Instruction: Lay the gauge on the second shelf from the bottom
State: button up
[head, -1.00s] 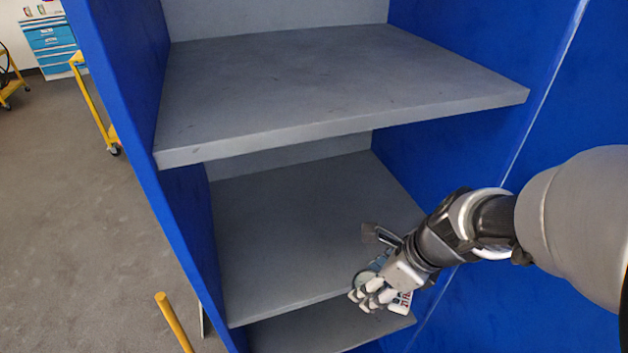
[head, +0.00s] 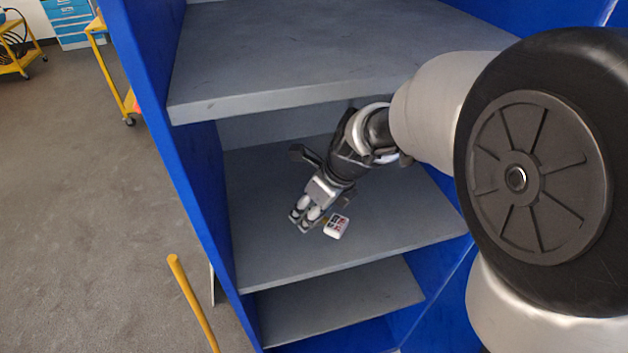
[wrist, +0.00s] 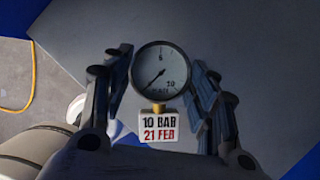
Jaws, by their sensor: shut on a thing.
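The gauge (wrist: 161,66) has a round white dial and a brass stem, with a white tag (wrist: 158,128) reading "10 BAR 21 FEB". My gripper (wrist: 160,75) is shut on it, one finger on each side of the dial. In the head view my gripper (head: 303,222) is within the blue rack's middle visible bay, over the middle visible grey shelf (head: 270,250). The tag (head: 337,226) shows beside the fingers; the dial is mostly hidden there. I cannot tell whether the gauge touches the shelf.
A grey shelf (head: 300,60) overhangs above my arm, and another (head: 340,302) lies below. Blue side panels (head: 160,140) bound the bay. The middle shelf looks bare around my gripper. A yellow bar (head: 190,300) stands outside at lower left.

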jog(key=shift+f+b, duration=0.85)
jog(key=shift+f, duration=0.75)
jog(key=shift+f, duration=0.6)
jog(key=o, duration=1.3)
jog(key=shift+c, duration=0.2)
jog(key=shift+r, duration=0.15)
